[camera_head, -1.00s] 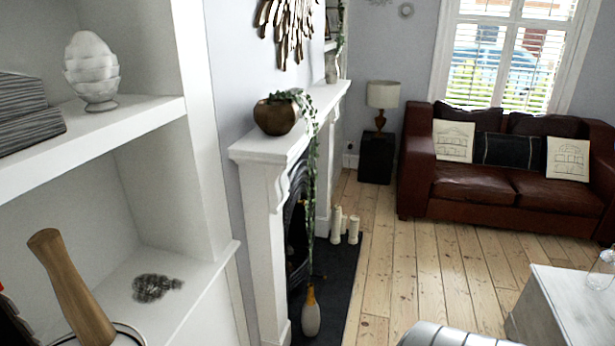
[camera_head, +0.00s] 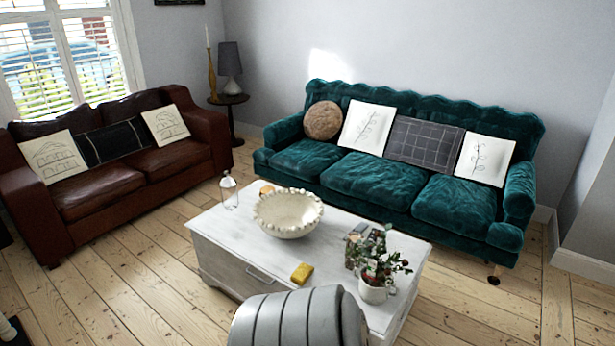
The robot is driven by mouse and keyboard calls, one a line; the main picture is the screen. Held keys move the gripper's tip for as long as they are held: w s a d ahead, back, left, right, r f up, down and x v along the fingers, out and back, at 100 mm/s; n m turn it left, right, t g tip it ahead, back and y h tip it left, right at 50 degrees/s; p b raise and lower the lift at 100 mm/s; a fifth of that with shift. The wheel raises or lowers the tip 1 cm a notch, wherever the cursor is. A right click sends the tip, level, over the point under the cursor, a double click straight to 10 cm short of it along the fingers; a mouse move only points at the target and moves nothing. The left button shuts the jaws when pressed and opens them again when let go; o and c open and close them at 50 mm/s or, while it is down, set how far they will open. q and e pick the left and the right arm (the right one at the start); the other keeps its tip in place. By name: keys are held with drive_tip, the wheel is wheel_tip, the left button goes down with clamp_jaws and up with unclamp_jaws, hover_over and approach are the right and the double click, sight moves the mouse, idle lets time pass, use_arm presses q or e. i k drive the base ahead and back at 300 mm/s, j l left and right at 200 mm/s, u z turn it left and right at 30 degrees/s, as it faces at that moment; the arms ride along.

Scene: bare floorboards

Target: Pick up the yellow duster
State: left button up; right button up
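A small yellow block-like thing (camera_head: 302,273), which may be the yellow duster, lies on the near part of the white coffee table (camera_head: 222,229). A second small yellow thing (camera_head: 266,189) lies at the far side of the table, partly hidden behind a cream bowl (camera_head: 288,215). I cannot tell for certain which one is the duster. Neither of my grippers is in view.
A potted plant (camera_head: 373,290) stands on the table's right part, and a glass bottle (camera_head: 229,191) on its far left. A green sofa (camera_head: 375,183) is behind the table, a brown leather sofa (camera_head: 98,190) to the left. Floorboards at front left are clear.

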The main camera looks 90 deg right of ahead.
sight(301, 274)
drive_tip(key=z, duration=2.75)
drive_tip(key=u, duration=2.85)
drive_tip(key=z, duration=2.85)
drive_tip(key=i+l, duration=0.2)
drive_tip(key=i, duration=0.2)
drive_tip(key=z, duration=0.05)
